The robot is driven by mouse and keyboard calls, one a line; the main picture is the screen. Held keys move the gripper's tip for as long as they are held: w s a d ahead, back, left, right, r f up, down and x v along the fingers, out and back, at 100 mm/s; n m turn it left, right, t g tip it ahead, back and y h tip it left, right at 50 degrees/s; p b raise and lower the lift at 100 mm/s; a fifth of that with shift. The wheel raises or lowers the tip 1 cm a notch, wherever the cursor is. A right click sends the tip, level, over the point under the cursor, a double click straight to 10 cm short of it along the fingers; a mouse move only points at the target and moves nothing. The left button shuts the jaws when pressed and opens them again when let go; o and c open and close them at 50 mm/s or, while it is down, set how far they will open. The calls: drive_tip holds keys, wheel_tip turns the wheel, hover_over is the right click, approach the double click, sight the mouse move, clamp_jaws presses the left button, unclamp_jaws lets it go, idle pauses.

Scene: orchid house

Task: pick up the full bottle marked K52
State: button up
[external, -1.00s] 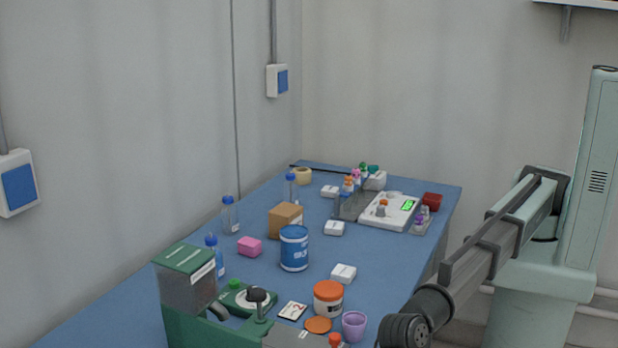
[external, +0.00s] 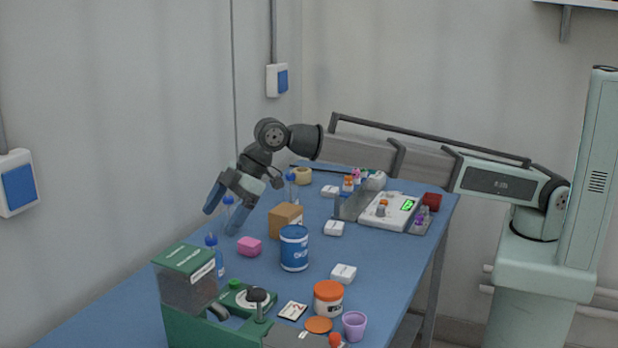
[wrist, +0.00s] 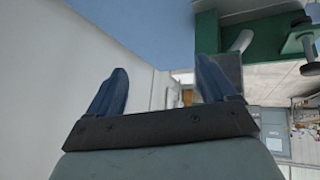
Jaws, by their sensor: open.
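A brown box (external: 285,221), a pink block (external: 249,246) and a blue tub (external: 294,248) stand right of the bottles. A green-based device (external: 190,318) is at the near end. The wall is close on the left. Open blue tabletop (external: 378,262) lies right of the tub.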

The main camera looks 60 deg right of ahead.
drive_tip(key=w+d+f+m+g+h, duration=0.1)
drive_tip(key=w+d+f+m, duration=0.15)
drive_tip(key=d, duration=0.25)
drive_tip(key=w+d+f+m+g+h, duration=0.1)
drive_tip(key=w+d+m, duration=0.1)
drive_tip(key=w+d, duration=0.25)
drive_tip(key=x, duration=0.8)
drive_tip(key=shift+s+d+f, duration=0.25)
drive_tip(key=shift+f, duration=0.1)
drive_tip(key=shift+d+x, duration=0.1)
drive_tip(key=shift+x, duration=1.15)
drive_tip(key=shift+d+x, duration=0.15)
drive_tip(key=shift+x, duration=1.1)
drive_tip(key=shift+w, duration=0.15)
drive_tip(key=c, duration=1.2)
